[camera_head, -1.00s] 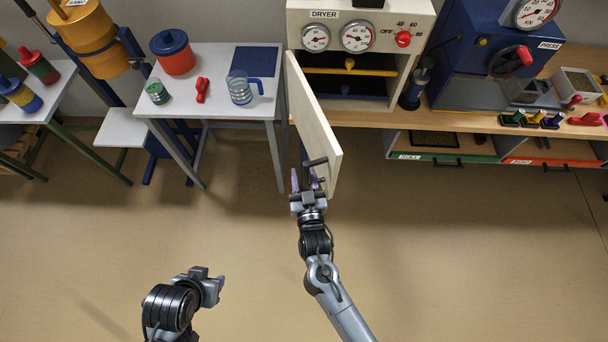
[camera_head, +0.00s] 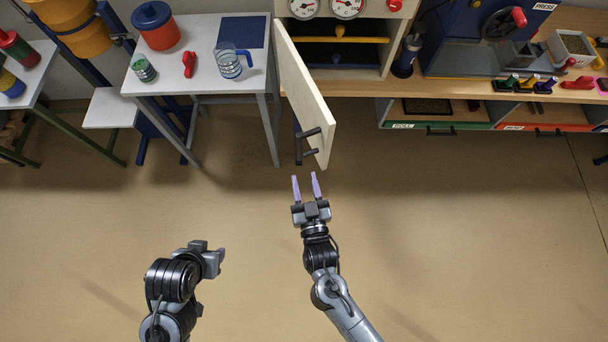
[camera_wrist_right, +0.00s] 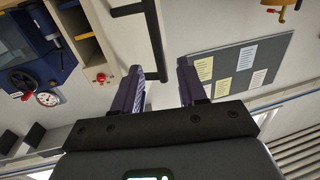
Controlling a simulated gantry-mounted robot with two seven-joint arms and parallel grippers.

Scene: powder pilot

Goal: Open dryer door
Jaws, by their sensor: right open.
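A grey table (camera_head: 207,90) left of the door holds a red pot (camera_head: 157,30), a glass jug (camera_head: 229,64), a green jar and a red object. A press (camera_head: 487,45) stands right of the dryer. The floor before the door is clear.

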